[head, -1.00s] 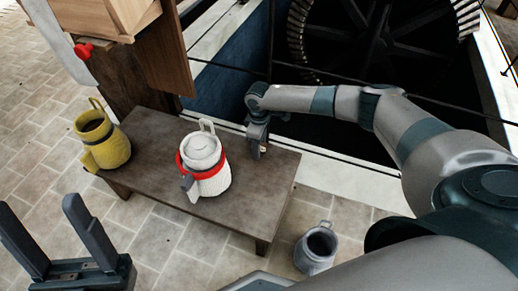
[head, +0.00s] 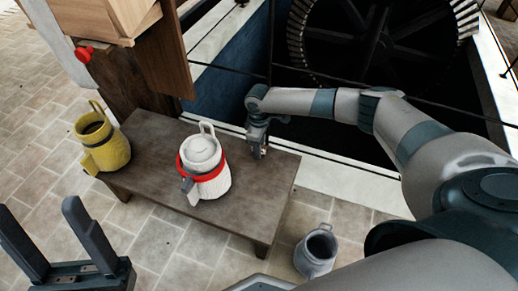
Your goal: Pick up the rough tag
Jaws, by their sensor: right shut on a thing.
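My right gripper (head: 259,154) points down over the far right part of the brown table (head: 235,218). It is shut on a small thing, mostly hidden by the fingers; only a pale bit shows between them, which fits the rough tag. I cannot tell whether it still touches the table top. My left gripper (head: 38,207) is at the lower left, its two dark fingers wide apart and empty, in front of the table.
A grey jug (head: 315,254) is on the floor. A dark wheel (head: 385,45) is behind.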

